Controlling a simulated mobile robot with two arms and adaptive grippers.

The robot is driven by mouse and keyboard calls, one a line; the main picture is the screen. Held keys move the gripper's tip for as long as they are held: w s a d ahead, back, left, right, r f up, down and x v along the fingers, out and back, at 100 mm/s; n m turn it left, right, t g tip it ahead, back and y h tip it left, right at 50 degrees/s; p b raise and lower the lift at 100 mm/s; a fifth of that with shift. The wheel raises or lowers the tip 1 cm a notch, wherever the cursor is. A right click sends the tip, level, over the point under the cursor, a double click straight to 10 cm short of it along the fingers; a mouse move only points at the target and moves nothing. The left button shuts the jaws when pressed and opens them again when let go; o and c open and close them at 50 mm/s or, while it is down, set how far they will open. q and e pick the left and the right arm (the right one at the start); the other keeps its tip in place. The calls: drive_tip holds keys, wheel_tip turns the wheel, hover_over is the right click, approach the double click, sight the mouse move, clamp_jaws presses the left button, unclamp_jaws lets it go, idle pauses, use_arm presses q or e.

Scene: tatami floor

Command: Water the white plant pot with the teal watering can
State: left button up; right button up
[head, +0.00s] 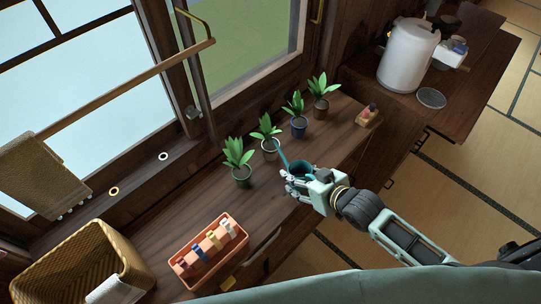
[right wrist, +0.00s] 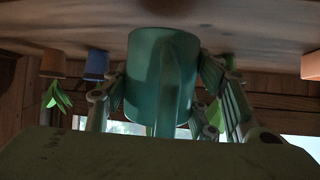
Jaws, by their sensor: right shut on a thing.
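The teal watering can (head: 299,168) is in my right gripper (head: 292,182), which is shut on its body at the front edge of the wooden counter. Its thin spout (head: 281,151) points up and left, towards the white plant pot (head: 270,149). The white pot stands on the counter with a leafy green plant (head: 265,129) in it. The spout tip looks close to the pot; I cannot tell whether it is over it. In the right wrist view, which is upside down, the can (right wrist: 162,82) sits between the fingers. My left gripper is not in view.
Plants in a green pot (head: 242,178), a blue pot (head: 299,129) and a brown pot (head: 321,110) stand in a row with the white one. A coral tray (head: 191,279) and a wicker basket (head: 60,262) are at left. A white canister (head: 406,58) stands back right.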

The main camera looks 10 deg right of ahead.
sight(309, 175)
drive_tip(key=shift+w+f+t, duration=0.1)
drive_tip(key=shift+f+t, duration=0.15)
drive_tip(key=shift+t, duration=0.05)
drive_tip(key=shift+r, duration=0.15)
drive_tip(key=s+r+p, duration=0.1)
drive_tip(key=p, duration=0.1)
drive_tip(key=r+p, duration=0.2)
drive_tip(key=s+d+r+p, duration=0.1)
drive_tip(key=r+p, duration=0.1)
drive_tip(key=shift+s+d, duration=0.1)
drive_tip(key=shift+s, duration=0.25)
drive_tip(key=shift+f, duration=0.15)
